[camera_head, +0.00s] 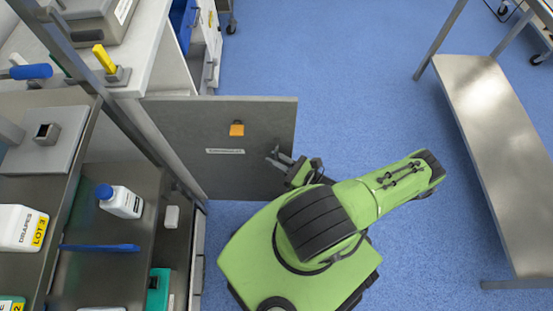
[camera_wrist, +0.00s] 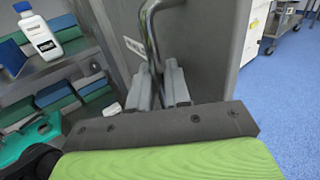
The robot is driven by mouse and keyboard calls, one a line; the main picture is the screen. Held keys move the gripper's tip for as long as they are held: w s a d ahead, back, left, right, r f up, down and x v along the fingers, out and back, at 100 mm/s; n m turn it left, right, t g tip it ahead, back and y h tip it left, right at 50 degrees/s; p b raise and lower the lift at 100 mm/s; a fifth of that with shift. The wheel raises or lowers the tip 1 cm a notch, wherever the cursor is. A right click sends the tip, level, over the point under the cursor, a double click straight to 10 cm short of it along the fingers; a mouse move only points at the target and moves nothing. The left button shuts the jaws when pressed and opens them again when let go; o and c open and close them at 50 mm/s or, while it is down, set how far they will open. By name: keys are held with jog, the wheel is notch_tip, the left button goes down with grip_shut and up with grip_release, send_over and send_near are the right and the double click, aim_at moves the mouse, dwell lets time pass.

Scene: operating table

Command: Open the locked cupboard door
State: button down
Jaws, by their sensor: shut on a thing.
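The handle stands off the door panel (camera_wrist: 205,50). The exact contact between fingers and handle is partly hidden.
A yellow-handled item (camera_head: 104,58) stands on the counter. A steel bench (camera_head: 495,130) stands at the right. Blue floor (camera_head: 340,80) beyond the door is clear.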

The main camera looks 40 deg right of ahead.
jog(key=c, duration=1.3)
grip_release()
jog(key=shift+r, duration=0.1)
jog(key=shift+c, duration=0.2)
jog(key=v, duration=0.7)
jog(key=shift+s+p, duration=0.25)
jog(key=shift+p, duration=0.2)
jog(key=shift+d, duration=0.1)
